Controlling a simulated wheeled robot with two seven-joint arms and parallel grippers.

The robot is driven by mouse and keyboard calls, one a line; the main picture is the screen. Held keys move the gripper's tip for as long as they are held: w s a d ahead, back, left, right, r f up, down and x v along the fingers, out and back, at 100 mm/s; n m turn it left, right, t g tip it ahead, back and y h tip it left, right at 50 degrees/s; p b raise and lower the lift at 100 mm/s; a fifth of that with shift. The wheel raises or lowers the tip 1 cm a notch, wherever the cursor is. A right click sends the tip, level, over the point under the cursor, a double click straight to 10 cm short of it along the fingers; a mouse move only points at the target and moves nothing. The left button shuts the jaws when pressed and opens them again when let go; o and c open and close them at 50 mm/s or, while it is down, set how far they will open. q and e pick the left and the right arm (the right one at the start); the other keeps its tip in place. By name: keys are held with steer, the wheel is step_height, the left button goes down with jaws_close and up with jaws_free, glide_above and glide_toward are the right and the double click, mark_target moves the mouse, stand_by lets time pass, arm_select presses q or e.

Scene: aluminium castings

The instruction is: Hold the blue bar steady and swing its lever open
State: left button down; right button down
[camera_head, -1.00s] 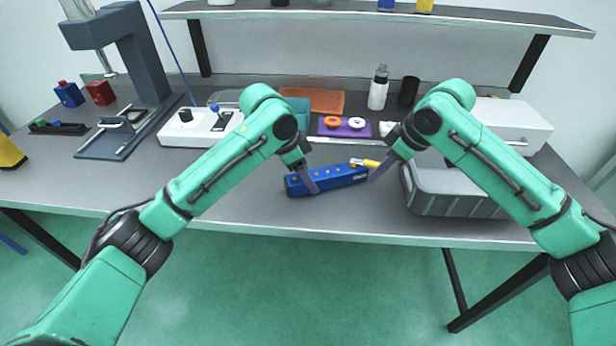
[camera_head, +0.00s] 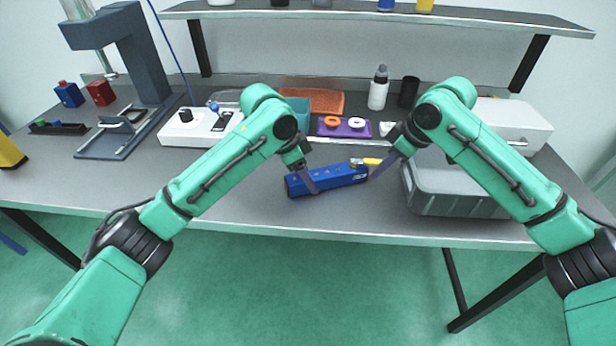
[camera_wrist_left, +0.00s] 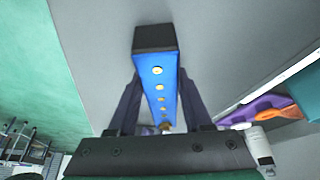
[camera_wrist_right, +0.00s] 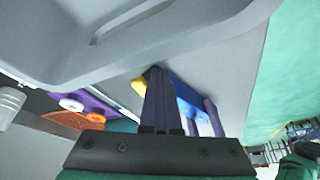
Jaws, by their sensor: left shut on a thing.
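The blue bar (camera_head: 335,179) lies on the grey table, its dark left end towards the front edge. My left gripper (camera_head: 312,184) straddles its left part and is shut on it. The left wrist view shows the bar (camera_wrist_left: 163,90) between the two fingers. The yellow lever (camera_head: 372,161) sits at the bar's right end and points right. My right gripper (camera_head: 376,173) is at the lever's outer part. In the right wrist view its fingers (camera_wrist_right: 160,95) are together, and the lever tip (camera_wrist_right: 139,87) shows beside them. Whether they touch it is hard to see.
A grey bin (camera_head: 455,205) stands close to the right of the lever. Behind the bar are a purple tray (camera_head: 342,131) with rings, an orange tray (camera_head: 325,102) and a bottle (camera_head: 378,90).

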steer(key=shift+w+d, duration=0.1)
steer(key=shift+w, duration=0.4)
steer(key=shift+w+d, duration=0.1)
steer(key=shift+w, duration=0.35)
step_height(320, 180, up, 7)
steer(key=s, duration=0.1)
steer(key=shift+s, duration=0.15)
stand_by(0.7)
arm_select(q)
steer(key=shift+c, duration=1.2)
jaws_free()
